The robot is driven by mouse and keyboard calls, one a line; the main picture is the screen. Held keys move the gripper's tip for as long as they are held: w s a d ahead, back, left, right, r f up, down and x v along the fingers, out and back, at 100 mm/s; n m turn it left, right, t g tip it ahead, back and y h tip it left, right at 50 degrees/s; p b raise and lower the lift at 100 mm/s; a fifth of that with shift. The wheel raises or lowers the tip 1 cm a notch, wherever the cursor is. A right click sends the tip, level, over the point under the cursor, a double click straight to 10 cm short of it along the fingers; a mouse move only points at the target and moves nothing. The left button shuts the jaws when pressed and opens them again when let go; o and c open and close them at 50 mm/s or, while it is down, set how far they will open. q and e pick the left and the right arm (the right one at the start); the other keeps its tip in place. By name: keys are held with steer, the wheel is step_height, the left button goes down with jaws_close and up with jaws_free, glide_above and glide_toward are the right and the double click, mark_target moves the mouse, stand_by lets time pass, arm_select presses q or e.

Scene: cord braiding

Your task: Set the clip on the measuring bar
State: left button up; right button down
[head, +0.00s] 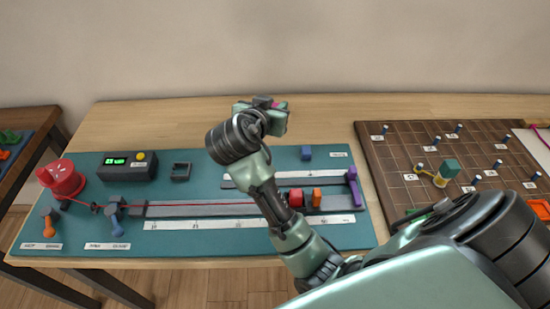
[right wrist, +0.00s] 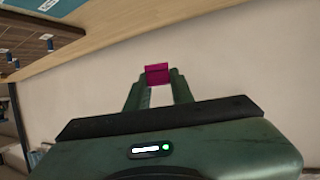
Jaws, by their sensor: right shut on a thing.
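My right gripper (head: 276,106) is raised above the back of the table. In the right wrist view its fingers (right wrist: 157,84) are shut on a magenta clip (right wrist: 157,73), which sits at the fingertips in front of the wall. A long grey bar (head: 195,210) with a white marked scale (head: 210,224) lies on the teal mat, well below and apart from the clip. My right forearm hides part of this bar. My left gripper is not in view.
A red cord (head: 225,206) runs along the bar. A brown pegboard (head: 395,170) lies at right. A black box with green display (head: 129,166) stands at left.

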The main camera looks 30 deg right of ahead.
steer(key=r+m+g, duration=0.1)
steer(key=r+m+g+h, duration=0.1)
steer(key=r, duration=0.1)
steer(key=r+m+g+h, duration=0.1)
steer(key=r+m+g, duration=0.1)
steer(key=shift+s+a, duration=0.2)
steer(key=shift+s, duration=0.1)
steer(key=shift+s+a+r+m+g, duration=0.1)
steer(key=shift+s+r+m+g, duration=0.05)
steer(key=shift+m+g, duration=0.2)
steer(key=shift+s+a+f, duration=0.1)
steer(key=shift+f, duration=0.2)
glide_above(275, 157)
step_height(275, 157, down, 14)
steer(key=shift+r, duration=0.15)
steer(key=shift+f, duration=2.65)
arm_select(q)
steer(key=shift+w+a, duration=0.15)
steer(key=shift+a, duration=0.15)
arm_select(e)
steer(key=c, duration=1.6)
jaws_free()
steer(key=shift+f, duration=0.1)
steer(key=shift+c, duration=0.2)
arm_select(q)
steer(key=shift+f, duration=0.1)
arm_select(e)
steer(key=o, duration=0.4)
